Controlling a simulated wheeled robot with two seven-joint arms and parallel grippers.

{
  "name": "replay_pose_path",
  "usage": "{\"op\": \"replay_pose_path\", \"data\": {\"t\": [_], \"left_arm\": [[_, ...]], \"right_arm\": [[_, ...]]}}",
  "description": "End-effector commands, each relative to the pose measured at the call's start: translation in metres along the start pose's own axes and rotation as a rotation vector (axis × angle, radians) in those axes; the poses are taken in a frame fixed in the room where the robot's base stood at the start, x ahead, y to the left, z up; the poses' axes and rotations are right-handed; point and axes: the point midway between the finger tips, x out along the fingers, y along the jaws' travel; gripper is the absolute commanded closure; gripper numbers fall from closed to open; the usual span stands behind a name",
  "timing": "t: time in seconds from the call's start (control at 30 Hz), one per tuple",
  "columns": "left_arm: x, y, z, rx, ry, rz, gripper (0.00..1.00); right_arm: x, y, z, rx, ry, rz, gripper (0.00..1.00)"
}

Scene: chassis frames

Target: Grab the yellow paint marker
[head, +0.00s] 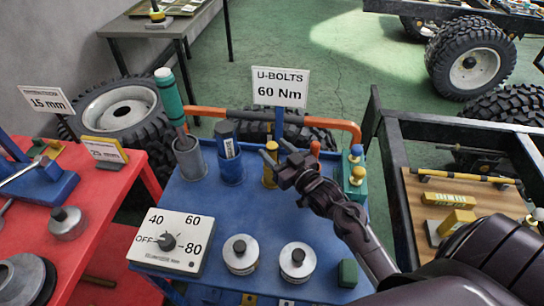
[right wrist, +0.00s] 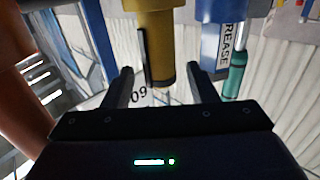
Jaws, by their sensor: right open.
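In the right wrist view, which shows the scene upside down, the marker (right wrist: 161,55) hangs down from the holder (right wrist: 155,5) between the two fingers of my right gripper (right wrist: 160,69). I see gaps on both sides, so the jaws hold nothing. My left gripper is not in view.
A blue holder with a grease tube (head: 226,140) and a grey holder with a green-handled tool (head: 170,98) stand left of the marker. An orange bar (head: 215,112) runs behind. A dial box (head: 168,242) and two metal canisters sit in front.

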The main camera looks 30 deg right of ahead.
Motion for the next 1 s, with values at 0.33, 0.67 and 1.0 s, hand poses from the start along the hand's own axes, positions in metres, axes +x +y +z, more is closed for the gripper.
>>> {"op": "replay_pose_path", "data": {"t": [0.33,0.67,1.0], "left_arm": [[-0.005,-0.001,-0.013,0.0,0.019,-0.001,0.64],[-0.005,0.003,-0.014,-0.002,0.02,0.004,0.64],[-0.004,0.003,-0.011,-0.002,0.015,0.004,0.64]], "right_arm": [[0.02,-0.001,0.0,0.0,-0.001,0.0,0.47],[0.02,-0.001,0.0,0.0,0.0,0.0,0.8],[0.02,-0.001,-0.001,0.0,0.0,0.0,0.96]]}}
